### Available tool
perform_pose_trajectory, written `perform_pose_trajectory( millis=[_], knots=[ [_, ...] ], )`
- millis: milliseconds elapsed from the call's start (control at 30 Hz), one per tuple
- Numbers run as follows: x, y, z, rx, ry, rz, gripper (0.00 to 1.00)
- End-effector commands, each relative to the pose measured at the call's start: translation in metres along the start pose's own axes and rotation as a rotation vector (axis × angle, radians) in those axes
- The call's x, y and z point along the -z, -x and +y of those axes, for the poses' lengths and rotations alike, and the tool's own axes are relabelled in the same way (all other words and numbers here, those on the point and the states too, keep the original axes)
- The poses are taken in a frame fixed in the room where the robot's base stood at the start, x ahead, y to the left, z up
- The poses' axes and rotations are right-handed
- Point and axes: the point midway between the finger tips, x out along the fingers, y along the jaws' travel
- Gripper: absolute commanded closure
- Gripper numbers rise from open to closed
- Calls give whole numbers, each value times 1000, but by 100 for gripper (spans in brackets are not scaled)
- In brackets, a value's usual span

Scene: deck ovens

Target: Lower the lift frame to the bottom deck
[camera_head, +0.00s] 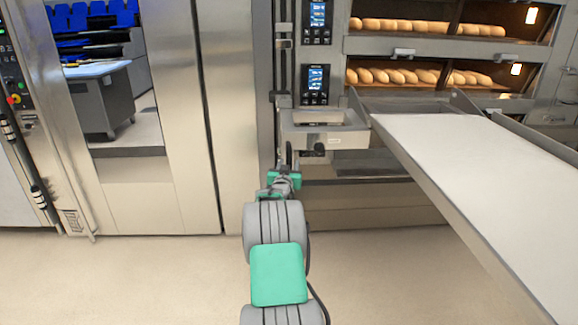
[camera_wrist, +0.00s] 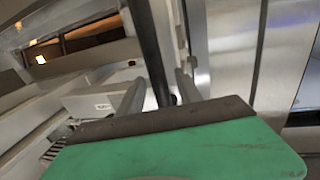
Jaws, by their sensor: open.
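The lift frame (camera_head: 328,139) is a pale metal carriage beside the vertical rail (camera_head: 284,48). It joins a long loader (camera_head: 470,165) with a white top, which runs toward me on the right. The frame stands just below the lower lit deck in the head view. My gripper (camera_head: 286,172) is at the frame's lower left, small and partly hidden by my arm. In the wrist view my gripper (camera_wrist: 160,88) is open, with a dark upright bar (camera_wrist: 150,45) showing between its two grey fingers. I cannot tell whether the fingers touch the bar.
Two lit oven decks (camera_head: 425,50) hold rows of loaves behind glass. Small control screens (camera_head: 316,78) are left of them. A tall steel cabinet (camera_head: 235,110) stands to the left of the rail. The pale floor (camera_head: 150,280) is clear at the front left.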

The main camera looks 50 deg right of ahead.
Motion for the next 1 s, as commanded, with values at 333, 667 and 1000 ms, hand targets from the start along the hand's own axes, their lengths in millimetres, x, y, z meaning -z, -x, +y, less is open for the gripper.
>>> perform_pose_trajectory(
  millis=[333, 667, 1000],
  knots=[
    [0, 0, 0, 0, 0, -1, 80],
    [0, 1, 0, 0, 0, -1, 100],
    [0, 1, 0, 0, 0, -1, 100]
  ],
)
